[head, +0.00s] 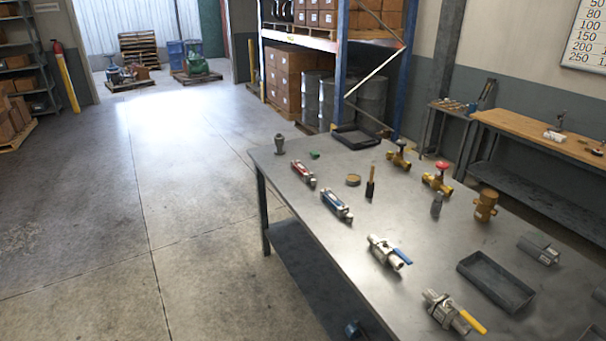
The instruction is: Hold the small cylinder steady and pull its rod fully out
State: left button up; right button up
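Two cylinder-like pieces with silver ends lie near the left edge of the metal table (345,235). One is a red-bodied piece (304,174); the other is a blue-bodied piece (336,206), a little nearer to me. I cannot tell for sure which is the small cylinder, or how far any rod sticks out; they are too small in the view. Neither of my grippers is in view, and nothing is seen touching these pieces.
Ball valves with a blue handle (389,252) and a yellow handle (452,313) lie nearer. Brass valves (437,179), a brush (370,183), a brass fitting (485,205) and a black tray (495,281) share the table. Open floor (150,200) lies left.

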aim_at(295, 165)
jog(key=i+j+u, duration=0.3)
jog(key=i, duration=0.25)
jog(key=i+j+u, duration=0.25)
jog(key=i, duration=0.35)
jog(key=i+u, duration=0.3)
jog(key=i, duration=0.25)
jog(key=i+z, duration=0.3)
jog(key=i+j+z, duration=0.3)
jog(key=i, duration=0.25)
jog(key=i+j+z, duration=0.5)
jog(key=z, duration=0.3)
jog(key=i+j+z, duration=0.3)
jog(key=z, duration=0.15)
jog(key=i+j+z, duration=0.2)
jog(key=j+z, duration=0.8)
jog(key=i+l, duration=0.05)
